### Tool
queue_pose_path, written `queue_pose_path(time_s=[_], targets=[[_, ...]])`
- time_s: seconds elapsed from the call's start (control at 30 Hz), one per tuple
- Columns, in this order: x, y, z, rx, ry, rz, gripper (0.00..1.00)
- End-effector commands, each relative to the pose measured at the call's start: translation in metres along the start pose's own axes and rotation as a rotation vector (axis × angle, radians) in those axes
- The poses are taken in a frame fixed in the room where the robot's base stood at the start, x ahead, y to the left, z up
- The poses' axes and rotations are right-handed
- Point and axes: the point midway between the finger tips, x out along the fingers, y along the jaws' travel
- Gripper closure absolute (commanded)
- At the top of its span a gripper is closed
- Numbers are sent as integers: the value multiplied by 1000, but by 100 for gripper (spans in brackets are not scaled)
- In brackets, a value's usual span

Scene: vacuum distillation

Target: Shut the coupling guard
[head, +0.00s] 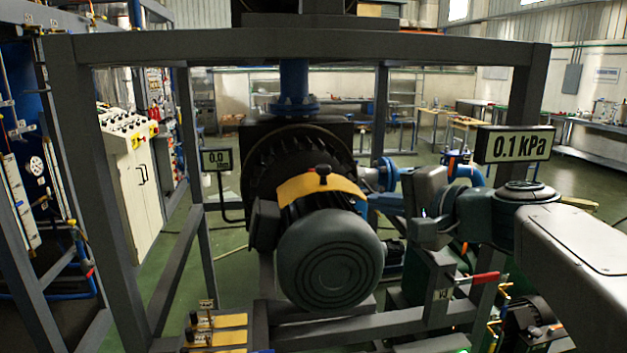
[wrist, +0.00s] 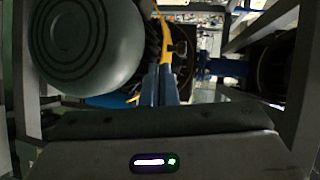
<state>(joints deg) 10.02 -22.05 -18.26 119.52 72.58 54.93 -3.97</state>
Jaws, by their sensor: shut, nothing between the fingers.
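The coupling guard (head: 341,186) is a yellow curved cover with a black knob (head: 323,173) on top. It shows above and behind the grey motor (head: 330,262) in the head view; the motor hides its lower part. In the wrist view the guard (wrist: 164,40) is a narrow yellow strip seen edge-on, beside the motor (wrist: 85,45). My gripper (wrist: 158,70) has its blue fingers shut together and empty, with the tips close to the strip. I cannot tell if they touch it. In the head view my gripper (head: 376,199) is right of the guard.
A grey frame (head: 300,46) surrounds the pump set, with a post (head: 522,95) on the right. A 0.1 kPa display (head: 514,145) hangs near my arm. A red-handled valve (head: 480,278) sits below it.

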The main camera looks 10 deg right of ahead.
Motion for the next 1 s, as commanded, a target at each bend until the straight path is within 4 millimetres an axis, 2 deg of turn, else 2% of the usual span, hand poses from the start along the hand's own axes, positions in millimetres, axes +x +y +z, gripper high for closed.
queue_pose_path(time_s=[0.1,0.27,0.47,0.8,1.0], targets=[[-7,-15,-18,44,39,-78,100],[-5,-26,-26,64,52,-115,100],[27,-30,-27,65,50,-111,100],[98,-38,-30,65,49,-110,100],[121,-40,-32,63,51,-112,100]])
